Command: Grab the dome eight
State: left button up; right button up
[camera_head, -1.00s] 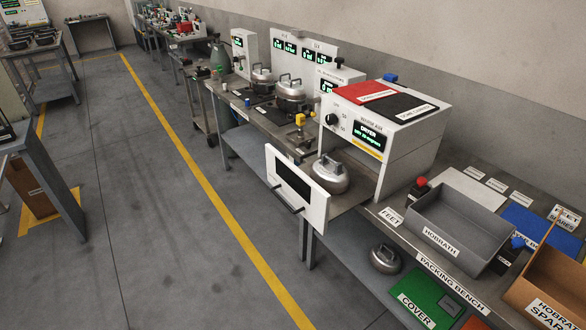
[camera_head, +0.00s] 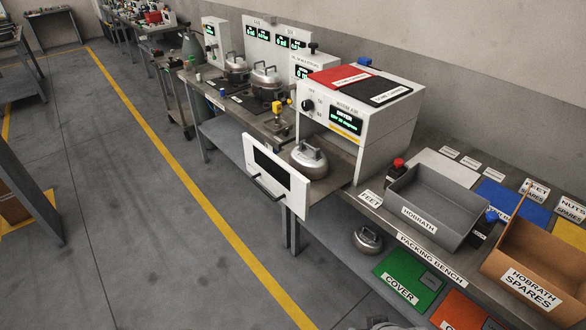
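Several silver domes with handles are in view, and I cannot read a number on any of them. One dome (camera_head: 308,160) sits at the open front of the white dryer (camera_head: 385,130), behind its lowered door (camera_head: 277,178). Another dome (camera_head: 367,241) rests on the lower shelf under the packing bench. Two more domes, a nearer one (camera_head: 267,84) and a farther one (camera_head: 235,69), stand on the bench beyond the dryer. Neither of my grippers can be made out.
A grey Hobrath bin (camera_head: 432,205) and a brown spares box (camera_head: 540,262) stand on the packing bench. A green cover mat (camera_head: 408,281) lies on the lower shelf. The floor left of the yellow line (camera_head: 180,172) is largely clear.

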aim_at(309, 160)
jog(key=i+l, duration=0.3)
jog(key=i, duration=0.25)
jog(key=i+l, duration=0.35)
jog(key=i, duration=0.15)
